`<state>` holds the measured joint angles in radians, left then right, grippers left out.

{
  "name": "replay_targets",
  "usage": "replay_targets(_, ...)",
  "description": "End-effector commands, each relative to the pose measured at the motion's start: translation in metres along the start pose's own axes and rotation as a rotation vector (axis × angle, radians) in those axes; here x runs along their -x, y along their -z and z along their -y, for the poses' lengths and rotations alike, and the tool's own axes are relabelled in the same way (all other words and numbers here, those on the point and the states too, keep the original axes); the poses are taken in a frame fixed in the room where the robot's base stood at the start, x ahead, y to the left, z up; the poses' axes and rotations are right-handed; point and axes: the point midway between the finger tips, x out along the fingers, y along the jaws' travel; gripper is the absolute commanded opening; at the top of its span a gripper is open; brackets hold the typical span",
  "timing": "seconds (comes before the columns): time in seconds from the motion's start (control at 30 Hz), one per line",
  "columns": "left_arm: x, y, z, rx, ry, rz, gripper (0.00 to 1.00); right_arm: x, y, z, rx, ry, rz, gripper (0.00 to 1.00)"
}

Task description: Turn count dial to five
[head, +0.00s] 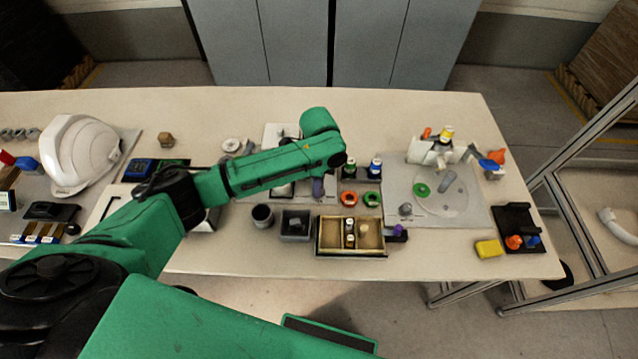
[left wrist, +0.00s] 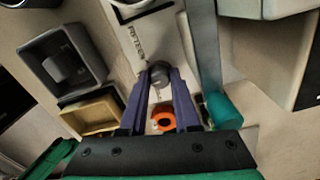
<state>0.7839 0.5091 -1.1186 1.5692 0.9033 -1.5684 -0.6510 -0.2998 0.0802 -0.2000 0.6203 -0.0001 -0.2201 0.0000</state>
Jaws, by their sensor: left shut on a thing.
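My left gripper (head: 318,187) reaches down to the middle of the table, its purple fingers partly hidden by the green arm. In the left wrist view its two fingertips (left wrist: 160,78) are shut on a small round dark grey knob (left wrist: 160,70), which I take to be the count dial. The knob stands on a pale panel beside a strip of printed lettering (left wrist: 137,42), too small to read. In the head view the knob is hidden behind my arm and gripper. Its setting cannot be read. My right gripper is not in view.
An orange ring (head: 349,198) lies close to the gripper, beside a green ring (head: 372,199). A divided wooden tray (head: 374,252) and a dark grey bin (head: 295,225) stand at the front edge. A white helmet shell (head: 85,150) is at the left.

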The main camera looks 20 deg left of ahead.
Motion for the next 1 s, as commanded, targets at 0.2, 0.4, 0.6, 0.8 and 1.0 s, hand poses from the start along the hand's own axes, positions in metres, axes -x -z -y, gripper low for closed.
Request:
replay_targets(0.2,0.004,0.001,-0.001,0.099,-0.002,-0.003,0.00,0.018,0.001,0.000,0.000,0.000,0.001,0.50)
replay_targets(0.4,0.006,0.001,-0.001,0.255,-0.003,-0.003,0.00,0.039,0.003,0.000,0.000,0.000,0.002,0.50)
replay_targets(0.6,0.005,0.002,-0.001,0.444,-0.004,-0.003,0.00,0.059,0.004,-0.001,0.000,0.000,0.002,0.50)
replay_targets(0.8,0.005,0.002,-0.001,0.633,-0.004,-0.003,0.00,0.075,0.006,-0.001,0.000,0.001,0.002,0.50)
replay_targets(1.0,0.004,0.001,0.000,0.801,-0.003,-0.002,0.00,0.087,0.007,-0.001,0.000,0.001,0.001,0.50)
